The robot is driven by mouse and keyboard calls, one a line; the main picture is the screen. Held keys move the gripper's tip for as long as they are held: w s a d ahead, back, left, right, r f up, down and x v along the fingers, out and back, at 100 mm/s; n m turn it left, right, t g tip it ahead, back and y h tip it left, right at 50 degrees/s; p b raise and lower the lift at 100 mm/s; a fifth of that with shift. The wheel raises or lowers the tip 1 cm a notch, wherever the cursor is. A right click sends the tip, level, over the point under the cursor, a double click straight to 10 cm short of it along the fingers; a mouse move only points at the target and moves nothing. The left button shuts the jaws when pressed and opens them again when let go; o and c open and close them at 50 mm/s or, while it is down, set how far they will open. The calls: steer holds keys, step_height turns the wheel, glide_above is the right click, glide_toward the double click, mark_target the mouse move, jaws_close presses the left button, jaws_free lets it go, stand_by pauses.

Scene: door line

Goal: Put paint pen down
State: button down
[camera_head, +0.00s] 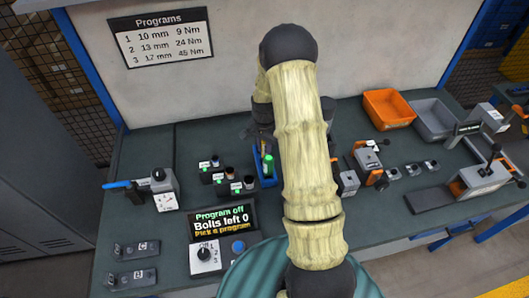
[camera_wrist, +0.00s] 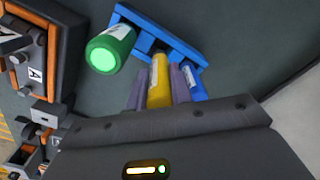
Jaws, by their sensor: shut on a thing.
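My gripper (camera_wrist: 160,84) is shut on a yellow paint pen (camera_wrist: 158,78), which sits between its two fingers in the wrist view. The blue pen rack (camera_wrist: 185,43) is just beyond the fingertips; I cannot tell whether the yellow pen touches it. A green pen (camera_wrist: 112,46) stands at the rack's left end. A blue pen (camera_wrist: 193,84) is close to the right finger. In the head view, the green pen (camera_head: 268,165) and part of the blue rack (camera_head: 266,182) show left of my arm. My arm hides the gripper and yellow pen there.
On the bench, a display (camera_head: 222,222) reads "Program off, Bolts left 0". Small labelled blocks (camera_head: 220,179) stand left of the rack, and a torque tool (camera_head: 163,188) farther left. Orange (camera_head: 388,108) and grey bins (camera_head: 436,118) stand back right. Clamp fixtures (camera_head: 368,162) are right of my arm.

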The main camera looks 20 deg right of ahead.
mark_target(264, 152)
steer(key=shift+f, duration=0.1)
steer(key=shift+f+p, duration=0.6)
steer(key=shift+f, duration=1.4)
steer(key=shift+f, duration=0.1)
steer(key=c, duration=1.2)
jaws_free()
steer(key=shift+c, duration=0.2)
step_height(264, 152, up, 12)
steer(key=b, duration=0.3)
